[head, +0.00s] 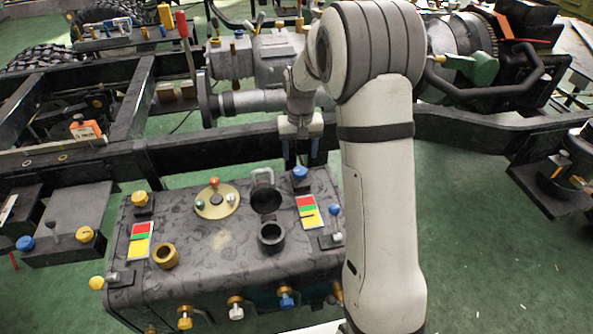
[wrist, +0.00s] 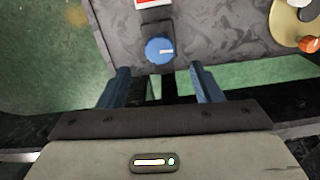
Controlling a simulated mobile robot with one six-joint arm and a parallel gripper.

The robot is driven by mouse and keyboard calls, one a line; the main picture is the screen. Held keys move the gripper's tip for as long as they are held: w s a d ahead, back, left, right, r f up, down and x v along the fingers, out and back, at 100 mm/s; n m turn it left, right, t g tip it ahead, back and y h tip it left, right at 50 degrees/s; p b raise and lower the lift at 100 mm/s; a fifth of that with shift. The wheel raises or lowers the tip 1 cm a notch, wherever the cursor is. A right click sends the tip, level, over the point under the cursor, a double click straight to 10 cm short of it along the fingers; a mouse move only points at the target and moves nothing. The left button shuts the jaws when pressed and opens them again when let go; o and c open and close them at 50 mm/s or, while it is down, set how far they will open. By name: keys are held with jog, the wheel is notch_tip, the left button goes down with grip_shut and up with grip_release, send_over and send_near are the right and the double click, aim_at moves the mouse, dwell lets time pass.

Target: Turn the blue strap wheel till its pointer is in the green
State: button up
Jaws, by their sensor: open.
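The blue strap wheel (head: 300,173) sits at the far right edge of the grey tank's top (head: 200,260). It also shows in the wrist view (wrist: 160,51), with a white pointer mark directed to the right of that picture. A card with red, green and yellow fields (head: 308,212) lies beside the wheel. Only its red end (wrist: 151,3) shows in the wrist view, so I cannot tell the pointer's field. My gripper (head: 303,152) is open and empty beyond the wheel. In the wrist view its blue fingers (wrist: 162,82) are spread, short of the wheel and apart from it.
A black frame rail (head: 220,148) runs behind the tank, close to my gripper. A blue-knobbed lever (head: 334,211), a black open neck (head: 271,236) and a cream disc with small knobs (head: 216,201) stand on the tank.

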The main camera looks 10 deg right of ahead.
aim_at(300, 170)
notch_tip(300, 170, down, 7)
jog(key=shift+r+b, duration=0.2)
jog(key=shift+b, duration=0.35)
